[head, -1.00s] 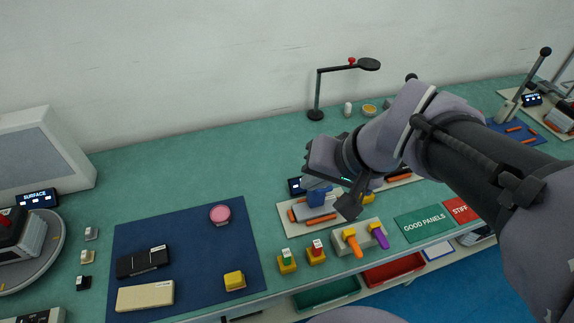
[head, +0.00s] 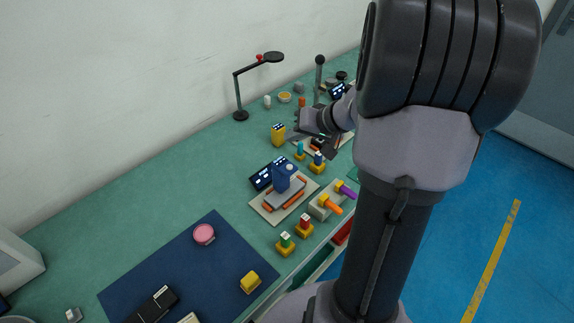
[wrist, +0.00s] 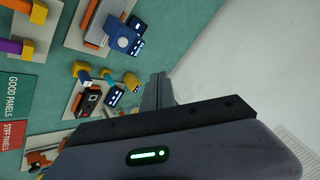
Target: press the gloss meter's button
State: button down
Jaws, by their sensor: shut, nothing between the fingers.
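No readable label marks the gloss meter. A blue boxy device (head: 283,178) with a pale round button-like top sits on a grey panel in a beige fixture with orange clamps, beside a dark display (head: 262,178). The device also shows at the top of the wrist view (wrist: 122,38). A yellow handheld instrument (head: 278,134) with a lit screen stands farther back; it shows in the wrist view too (wrist: 131,80). My gripper (head: 318,143) is over the bench beyond the blue device, near the yellow instrument and apart from both. Its fingers (wrist: 158,90) are shut and empty.
Green and red cubes on yellow bases (head: 285,244) and a holder with orange and purple handles (head: 325,207) line the front edge. A black lamp (head: 240,95) stands at the back. A blue mat (head: 215,270) lies left. Bench between mat and lamp is clear.

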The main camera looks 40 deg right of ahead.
jog(key=b, duration=0.4)
send_over(292, 170)
notch_tip(292, 170, down, 7)
jog(key=shift+d+r, duration=0.1)
jog(key=shift+r, duration=0.05)
jog(key=shift+f+b, duration=0.65)
jog(key=shift+b, duration=0.05)
jog(key=shift+f, duration=0.15)
dwell(1.0)
jog(key=shift+f+b, duration=0.3)
jog(key=shift+b, duration=0.55)
jog(key=shift+f+b, duration=0.35)
jog(key=shift+b, duration=0.3)
dwell(0.6)
jog(key=shift+r, duration=0.8)
jog(key=shift+p, duration=0.3)
jog(key=shift+r+p, duration=1.3)
jog(key=shift+r, duration=1.25)
